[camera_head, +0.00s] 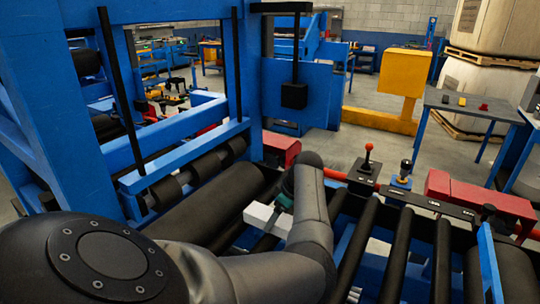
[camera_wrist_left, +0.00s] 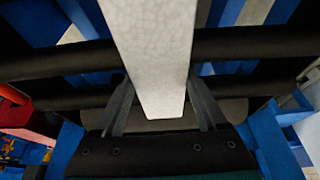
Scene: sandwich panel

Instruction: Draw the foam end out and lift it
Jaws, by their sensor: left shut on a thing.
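The foam end is a pale white block (camera_head: 267,219) at the rollers in the head view, partly hidden by my left arm. In the left wrist view the foam (camera_wrist_left: 155,50) runs as a long white strip from the top edge down between the fingers. My left gripper (camera_wrist_left: 160,95) has one finger on each side of the foam and is shut on it. In the head view the left gripper (camera_head: 284,203) is mostly hidden behind my own arm. My right gripper is not in view.
Black rollers (camera_head: 398,250) run in a row at the right of the arm. A large dark roller (camera_head: 205,205) and the blue machine frame (camera_head: 190,130) stand at the left. A red-knobbed lever (camera_head: 367,155) stands on the rail behind. A grey table (camera_head: 470,105) stands farther right.

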